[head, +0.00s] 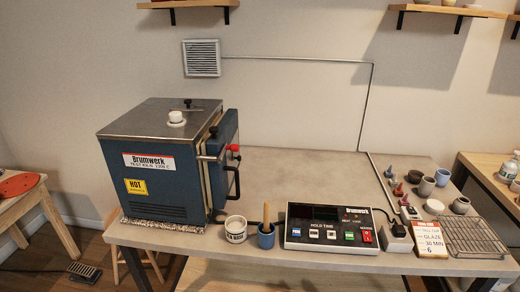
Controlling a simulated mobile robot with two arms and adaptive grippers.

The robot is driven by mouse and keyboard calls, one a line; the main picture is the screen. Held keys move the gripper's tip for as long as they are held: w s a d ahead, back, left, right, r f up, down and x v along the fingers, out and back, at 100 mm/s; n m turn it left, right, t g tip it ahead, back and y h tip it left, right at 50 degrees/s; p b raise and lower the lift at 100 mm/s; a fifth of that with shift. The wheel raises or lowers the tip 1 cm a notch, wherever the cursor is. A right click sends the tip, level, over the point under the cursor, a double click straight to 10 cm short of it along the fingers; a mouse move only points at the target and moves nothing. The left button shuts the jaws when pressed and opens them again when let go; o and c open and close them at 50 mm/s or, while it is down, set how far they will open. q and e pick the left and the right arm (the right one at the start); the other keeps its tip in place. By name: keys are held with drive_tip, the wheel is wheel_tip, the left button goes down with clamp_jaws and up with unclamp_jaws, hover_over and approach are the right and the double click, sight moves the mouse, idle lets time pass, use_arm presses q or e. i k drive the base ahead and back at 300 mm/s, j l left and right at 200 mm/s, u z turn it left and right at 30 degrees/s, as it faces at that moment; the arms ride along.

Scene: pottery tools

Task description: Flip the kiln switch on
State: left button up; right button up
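The blue test kiln (165,170) stands at the left of the grey table, its door at the right side, with a black handle and a red knob (234,148). In front of the table's middle lies the black and grey control box (325,217), with a dark display and a row of buttons. A small red rocker switch (367,236) sits at its lower right. Its position is too small to tell. The display shows no readable digits. Neither of my grippers is in view.
A white cup (236,229) and a blue pot with a wooden-handled tool (266,236) stand left of the box. A plug block (398,238), a card (429,240), a wire rack (475,237) and small cups lie right. The table behind the box is clear.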

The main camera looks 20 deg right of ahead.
sight(366, 237)
drive_tip(key=z, duration=1.35)
